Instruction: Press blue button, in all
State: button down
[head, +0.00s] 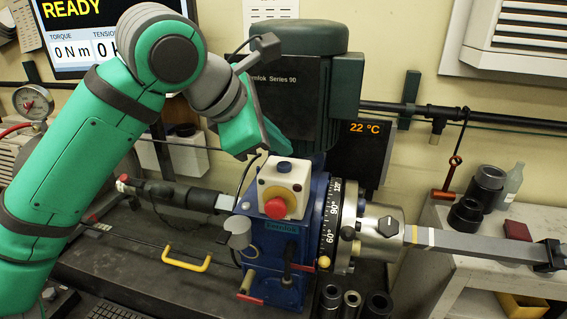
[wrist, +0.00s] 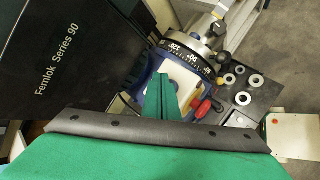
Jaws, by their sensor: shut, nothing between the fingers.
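A white control box (head: 270,190) sits on top of the blue machine body. A small dark blue button (head: 284,167) is on its top face, and a red mushroom button (head: 275,208) is on its front. My gripper (head: 268,145) is just above and behind the box in the head view; a gap to the blue button seems to remain.
A dark green motor housing (head: 305,80) stands close behind my gripper. A graduated dial (head: 334,225) and a chuck with a long grey bar (head: 470,247) lie to the right. A black handle (head: 180,195) sticks out left. Several sockets (head: 352,300) stand in front.

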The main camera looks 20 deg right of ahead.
aim_at(281, 168)
jog(key=shift+a, duration=0.1)
jog(key=shift+s+f, duration=0.25)
jog(key=shift+f, duration=0.15)
jog(key=shift+w+f, duration=0.2)
jog(key=shift+f, duration=0.25)
dwell(0.8)
jog(key=shift+s+d+r, duration=0.15)
jog(key=shift+d+r, duration=0.05)
jog(key=shift+d, duration=0.05)
jog(key=shift+s+r, duration=0.1)
jog(key=shift+r, duration=0.55)
jog(key=shift+r, duration=2.5)
